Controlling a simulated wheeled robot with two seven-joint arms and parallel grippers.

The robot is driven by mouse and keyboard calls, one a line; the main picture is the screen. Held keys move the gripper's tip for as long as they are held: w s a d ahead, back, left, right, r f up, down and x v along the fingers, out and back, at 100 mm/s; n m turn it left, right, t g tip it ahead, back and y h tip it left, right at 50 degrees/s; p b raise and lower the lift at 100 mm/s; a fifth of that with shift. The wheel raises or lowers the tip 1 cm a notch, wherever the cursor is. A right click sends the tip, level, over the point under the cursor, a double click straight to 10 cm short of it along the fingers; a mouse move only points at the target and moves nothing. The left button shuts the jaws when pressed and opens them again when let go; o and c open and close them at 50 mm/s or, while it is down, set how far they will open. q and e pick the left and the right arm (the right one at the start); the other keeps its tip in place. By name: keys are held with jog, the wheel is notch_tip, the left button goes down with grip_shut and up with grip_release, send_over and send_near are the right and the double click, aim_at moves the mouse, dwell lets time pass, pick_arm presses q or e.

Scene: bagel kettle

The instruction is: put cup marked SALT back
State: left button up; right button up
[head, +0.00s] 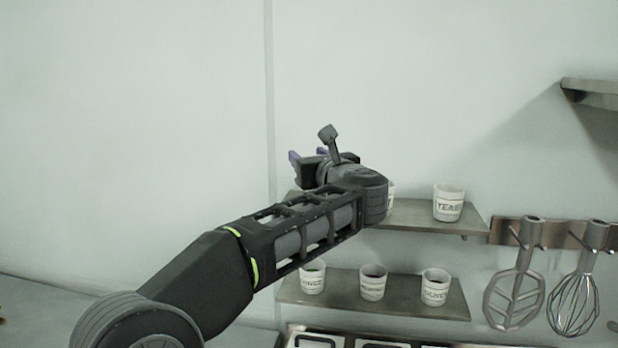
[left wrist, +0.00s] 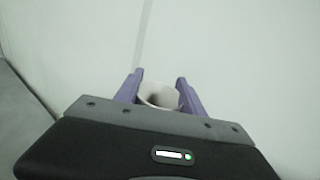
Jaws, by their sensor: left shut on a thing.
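My left gripper (head: 308,157) is raised in front of the wall, above the left end of the upper shelf (head: 422,214). In the left wrist view, its purple fingers (left wrist: 160,78) are shut on a white cup (left wrist: 158,94), one finger on each side. The cup's rim and dark inside show, but its label is hidden, so I cannot read whether it says SALT. In the head view the held cup is hidden behind the gripper and wrist. My right gripper is in neither view.
On the upper shelf stand a cup that seems to read YEAST (head: 449,204) and another cup (head: 391,190), mostly hidden by my wrist. Three labelled cups stand on the lower shelf (head: 405,291). A whisk (head: 573,300) and a flat beater (head: 514,297) hang at right.

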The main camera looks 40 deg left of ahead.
pick_arm(q)
notch_tip(320, 180, down, 4)
dwell(0.5)
jog(key=shift+f, duration=0.3)
jog(key=o, duration=1.3)
jog(key=shift+r, duration=0.1)
jog(key=shift+o, duration=0.2)
jog(key=shift+r, duration=0.1)
